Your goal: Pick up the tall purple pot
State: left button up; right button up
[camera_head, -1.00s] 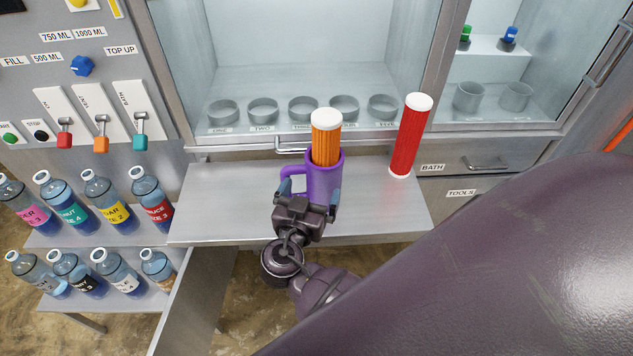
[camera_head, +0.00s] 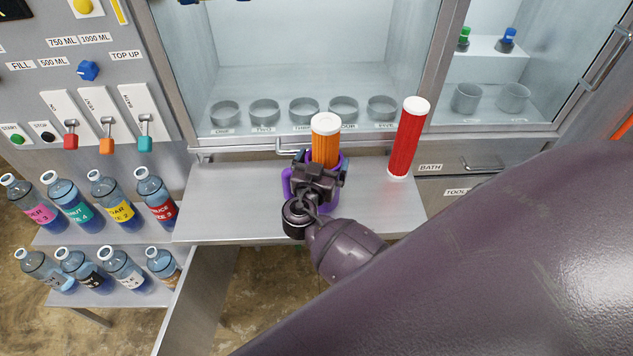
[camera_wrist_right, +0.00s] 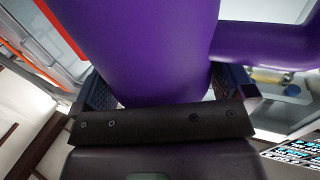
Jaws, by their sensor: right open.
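The tall purple pot (camera_head: 287,184) stands on the grey shelf in the head view, its handle on the left. My right gripper covers most of its front. An orange ribbed cylinder with a white top (camera_head: 325,150) rises from the pot's mouth, apparently inside it. My right gripper (camera_head: 320,170) is open, with its fingers on either side of the pot. In the right wrist view the purple body (camera_wrist_right: 150,45) fills the space between the two fingers (camera_wrist_right: 165,88), and the handle goes off to the right. Contact with the fingers cannot be told. My left gripper is not in view.
A red cylinder with white ends (camera_head: 408,140) stands right of the pot on the grey shelf (camera_head: 225,205). Labelled bottles (camera_head: 155,195) fill racks at the left. A glass-sided cabinet with several round cups (camera_head: 264,111) is behind. The shelf's left part is clear.

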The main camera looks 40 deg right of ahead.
jog(key=shift+w+d, duration=0.1)
jog(key=shift+d, duration=0.1)
jog(key=c, duration=1.1)
jog(key=shift+c, duration=0.5)
jog(key=shift+r, duration=0.15)
